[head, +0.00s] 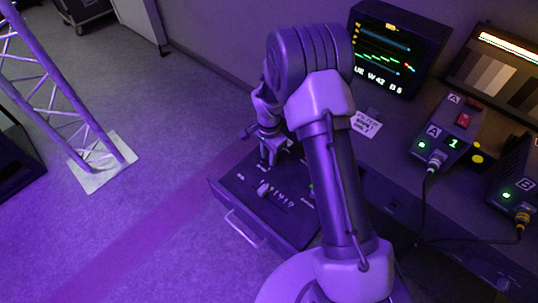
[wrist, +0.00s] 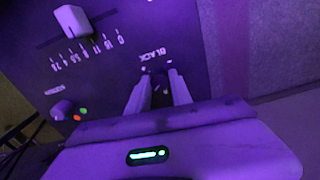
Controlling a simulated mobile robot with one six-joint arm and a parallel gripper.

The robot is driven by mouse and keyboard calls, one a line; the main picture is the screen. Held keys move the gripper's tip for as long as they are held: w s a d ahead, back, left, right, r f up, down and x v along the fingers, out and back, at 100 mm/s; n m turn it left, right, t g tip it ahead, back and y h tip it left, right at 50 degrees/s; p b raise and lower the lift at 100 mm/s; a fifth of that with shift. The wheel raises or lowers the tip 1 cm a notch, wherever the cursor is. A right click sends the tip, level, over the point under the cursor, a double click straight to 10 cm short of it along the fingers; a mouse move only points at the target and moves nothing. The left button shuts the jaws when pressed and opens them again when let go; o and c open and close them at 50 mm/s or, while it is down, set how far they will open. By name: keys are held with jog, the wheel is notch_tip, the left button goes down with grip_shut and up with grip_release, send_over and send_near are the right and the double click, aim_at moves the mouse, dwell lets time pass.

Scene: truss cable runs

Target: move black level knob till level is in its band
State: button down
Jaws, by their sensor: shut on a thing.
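The black level knob (wrist: 160,92) is a dark shape under the printed word BLACK in the wrist view, mostly hidden between the fingers. My gripper (wrist: 158,80) is shut on it, one pale finger on each side. In the head view my gripper (head: 270,155) reaches down onto the dark control panel (head: 240,190), and the knob cannot be made out there. The monitor (head: 395,50) shows a green trace and blue lines, with a small red mark at its right.
A white slider (wrist: 73,20) beside a number scale and another pale knob (wrist: 62,109) with red and green dots share the panel. Units A (head: 450,130) and B (head: 515,185) stand to the right with cables. A truss (head: 60,90) stands left; open floor lies between.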

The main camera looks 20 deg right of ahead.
jog(key=c, duration=1.1)
grip_release()
jog(key=shift+c, duration=0.2)
notch_tip(320, 180, up, 18)
jog(key=p, duration=0.6)
jog(key=shift+f, duration=0.25)
